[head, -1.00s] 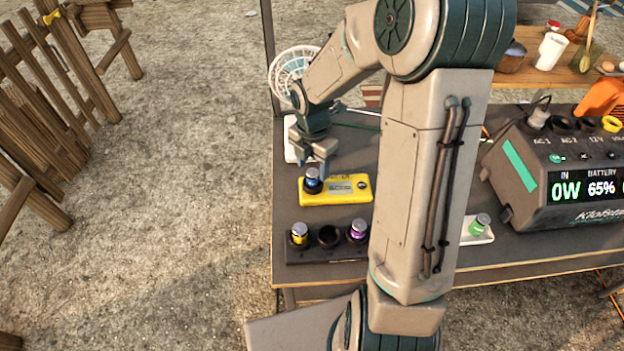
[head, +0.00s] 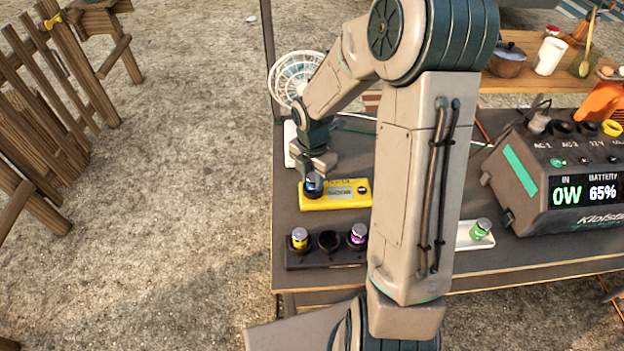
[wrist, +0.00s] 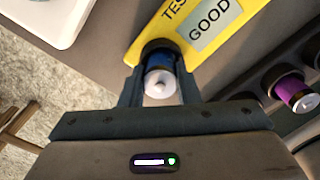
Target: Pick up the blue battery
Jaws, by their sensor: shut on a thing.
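The blue battery (head: 313,186) stands upright at the left end of the yellow tester (head: 345,197) on the grey table. My gripper (head: 318,176) is over it from behind and hides part of it in the head view. In the wrist view, the fingers (wrist: 158,88) are on either side of the blue battery (wrist: 160,74), shut on it. Its silver top faces the camera. The yellow tester (wrist: 190,30) is beneath it, and its display reads GOOD. The battery's lower end is at the tester's socket; I cannot tell whether it is lifted at all.
A dark holder (head: 330,262) in front carries a yellow battery (head: 299,238) and a purple battery (head: 357,233), with an empty socket between them. A power station (head: 560,170) and a wire fan (head: 297,75) are nearby.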

